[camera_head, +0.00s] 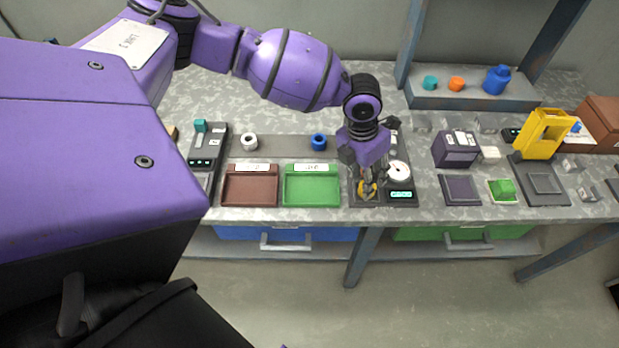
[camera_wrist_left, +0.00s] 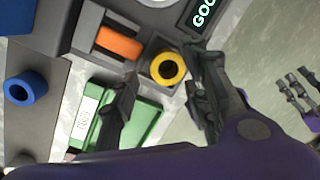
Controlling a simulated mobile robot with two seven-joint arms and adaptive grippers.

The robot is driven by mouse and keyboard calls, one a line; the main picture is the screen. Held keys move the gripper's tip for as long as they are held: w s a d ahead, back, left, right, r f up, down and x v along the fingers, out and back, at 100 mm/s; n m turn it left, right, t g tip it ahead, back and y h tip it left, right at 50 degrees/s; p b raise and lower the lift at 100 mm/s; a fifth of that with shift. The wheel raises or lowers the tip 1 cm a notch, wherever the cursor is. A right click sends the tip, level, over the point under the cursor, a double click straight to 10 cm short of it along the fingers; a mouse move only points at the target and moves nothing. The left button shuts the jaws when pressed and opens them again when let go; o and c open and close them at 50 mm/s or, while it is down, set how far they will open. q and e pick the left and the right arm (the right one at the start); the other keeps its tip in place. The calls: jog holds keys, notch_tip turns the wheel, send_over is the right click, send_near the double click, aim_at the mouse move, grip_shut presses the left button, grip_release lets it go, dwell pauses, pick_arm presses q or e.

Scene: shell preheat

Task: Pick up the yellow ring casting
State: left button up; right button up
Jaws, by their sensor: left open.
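The yellow ring casting (camera_wrist_left: 182,70) stands on a dark base beside a lit display, between the two fingers of my left gripper (camera_wrist_left: 160,105) in the left wrist view. The fingers are open, apart on either side of the ring, and I cannot tell whether they touch it.
A green tray (camera_head: 312,203) and a brown tray (camera_head: 250,203) lie left of the ring. A blue ring (camera_head: 319,142) and a white ring (camera_head: 249,142) stand behind them. An orange piece (camera_wrist_left: 118,43) is near the ring. A dial gauge (camera_head: 398,172) stands close right.

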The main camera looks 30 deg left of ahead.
pick_arm(q)
jog(key=shift+d+f, duration=0.15)
jog(key=shift+f, duration=0.75)
jog(key=shift+r, duration=0.1)
grip_shut()
